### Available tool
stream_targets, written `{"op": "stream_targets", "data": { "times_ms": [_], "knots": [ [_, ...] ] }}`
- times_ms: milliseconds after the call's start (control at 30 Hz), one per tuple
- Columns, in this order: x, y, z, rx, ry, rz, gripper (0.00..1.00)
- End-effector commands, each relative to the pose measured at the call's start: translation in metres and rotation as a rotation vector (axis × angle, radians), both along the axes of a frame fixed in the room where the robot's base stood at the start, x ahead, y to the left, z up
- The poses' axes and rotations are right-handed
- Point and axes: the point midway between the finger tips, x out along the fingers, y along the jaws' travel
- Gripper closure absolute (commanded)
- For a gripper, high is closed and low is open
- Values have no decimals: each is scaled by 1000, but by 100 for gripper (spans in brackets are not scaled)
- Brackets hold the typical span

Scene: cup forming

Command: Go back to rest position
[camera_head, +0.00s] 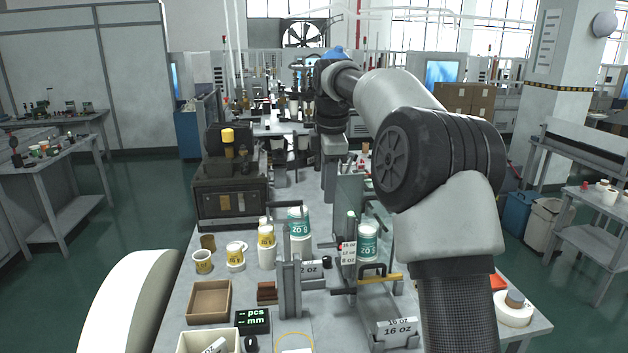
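My arm rises on the right and reaches over the workbench (538,326). Its far end points down, and my gripper (331,182) hangs at the back middle of the bench, beyond the fixture. The gripper is small and partly hidden, so I cannot tell whether its fingers are apart or hold anything. White cups with green "20 oz" labels (299,228) stand in the middle of the bench. Another green-labelled cup (367,240) stands right of the metal fixture (290,283). Yellow-labelled cups (266,240) stand to the left.
A dark machine (228,195) stands at the back left of the bench. In front are a brown tray (209,302), a "pcs / mm" display (253,320), a "16 oz" block (397,329) and a white roll (513,313). Side tables stand left and right.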

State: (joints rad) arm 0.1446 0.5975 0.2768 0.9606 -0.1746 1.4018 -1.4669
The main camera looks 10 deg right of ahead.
Motion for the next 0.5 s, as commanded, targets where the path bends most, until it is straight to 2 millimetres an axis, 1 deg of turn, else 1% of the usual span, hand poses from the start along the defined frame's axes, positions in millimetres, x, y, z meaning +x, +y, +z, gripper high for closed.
{"op": "stream_targets", "data": {
  "times_ms": [33, 67, 167, 200, 267, 300, 333, 367, 400, 467, 500],
  "knots": [
    [-8, 3, 9, -1, -9, -23, 69],
    [-14, 4, 13, -1, -15, -45, 69],
    [-45, 10, 33, 6, -46, -165, 69],
    [-62, 13, 41, 13, -61, -228, 69],
    [-90, 15, 50, 30, -86, -331, 69],
    [-109, 15, 54, 45, -103, -405, 69],
    [-124, 15, 57, 57, -116, -458, 69],
    [-139, 15, 58, 72, -128, -512, 69],
    [-159, 14, 59, 94, -145, -586, 69],
    [-189, 12, 57, 130, -169, -697, 69],
    [-210, 11, 54, 159, -184, -773, 69]
  ]
}}
